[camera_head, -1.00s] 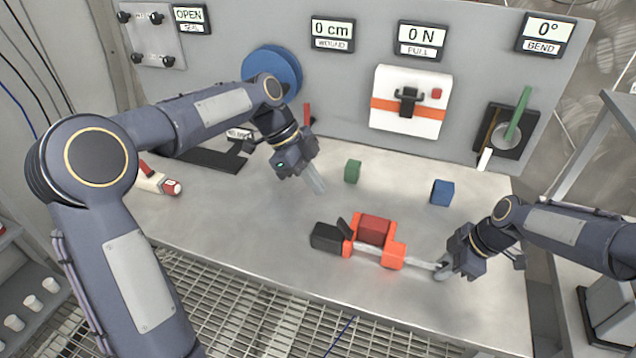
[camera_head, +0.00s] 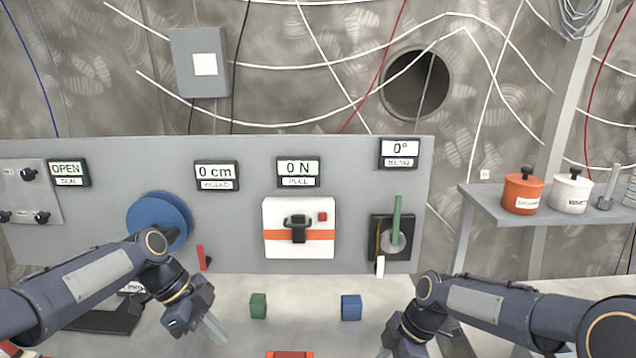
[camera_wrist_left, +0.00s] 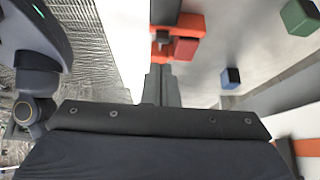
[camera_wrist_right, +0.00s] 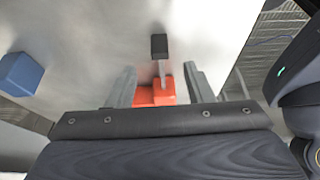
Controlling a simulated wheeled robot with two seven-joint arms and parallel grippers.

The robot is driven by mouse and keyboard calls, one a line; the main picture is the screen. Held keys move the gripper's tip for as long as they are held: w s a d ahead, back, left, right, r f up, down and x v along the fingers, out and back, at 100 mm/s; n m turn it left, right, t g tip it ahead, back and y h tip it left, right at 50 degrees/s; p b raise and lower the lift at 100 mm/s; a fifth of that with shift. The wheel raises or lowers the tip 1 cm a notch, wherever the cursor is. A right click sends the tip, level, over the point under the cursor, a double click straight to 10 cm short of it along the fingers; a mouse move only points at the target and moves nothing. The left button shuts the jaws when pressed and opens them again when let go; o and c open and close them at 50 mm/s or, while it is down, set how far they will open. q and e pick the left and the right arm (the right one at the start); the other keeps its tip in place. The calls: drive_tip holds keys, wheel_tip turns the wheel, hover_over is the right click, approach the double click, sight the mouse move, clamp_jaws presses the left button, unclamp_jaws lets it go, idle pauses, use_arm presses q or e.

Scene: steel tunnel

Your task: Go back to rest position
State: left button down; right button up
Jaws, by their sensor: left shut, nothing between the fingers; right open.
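My left gripper (camera_head: 214,327) is shut and empty above the table at the left, left of a green cube. Its closed fingers also show in the left wrist view (camera_wrist_left: 160,85). My right arm comes in from the right in the head view, with its fingertips below the picture's edge. In the right wrist view the right gripper (camera_wrist_right: 160,88) is open, its two fingers apart. An orange tool (camera_wrist_right: 155,93) with a black end shows beyond and between them; I cannot tell the distance. In the head view only the tool's top (camera_head: 290,354) shows at the bottom edge.
A green cube (camera_head: 258,306) and a blue cube (camera_head: 351,307) lie on the table (camera_head: 305,321). Behind stands a grey panel (camera_head: 110,170) with a blue wheel (camera_head: 158,221), a white-orange box (camera_head: 298,246) and displays. A shelf (camera_head: 500,208) with pots stands at right.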

use_arm(q)
drive_tip(key=s+a+r+n+t+y, duration=0.25)
drive_tip(key=s+n, duration=0.65)
drive_tip(key=s, duration=0.5)
use_arm(e)
drive_tip(key=s+d+r+m+t, duration=0.1)
drive_tip(key=s+d+r+m, duration=0.2)
drive_tip(key=s+r+m, duration=0.3)
drive_tip(key=s+d+r+m+t, duration=0.25)
drive_tip(key=s+d+r, duration=0.2)
drive_tip(key=s, duration=0.35)
use_arm(q)
drive_tip(key=s+d+f+n+t, duration=0.1)
drive_tip(key=s+f+n+t, duration=0.2)
drive_tip(key=s+n, duration=0.7)
wheel_tip(320, 180, down, 2)
drive_tip(key=shift+s+f+n, duration=0.15)
drive_tip(key=shift+s+n, duration=0.15)
drive_tip(key=shift+s, duration=0.8)
use_arm(e)
drive_tip(key=s+f+m+t, duration=0.2)
drive_tip(key=s+f+m, duration=0.1)
drive_tip(key=s+m, duration=0.8)
drive_tip(key=shift+s+a+f+h, duration=0.2)
drive_tip(key=shift+s+a+h, duration=0.25)
drive_tip(key=shift+s, duration=0.35)
use_arm(q)
drive_tip(key=shift+d, duration=0.1)
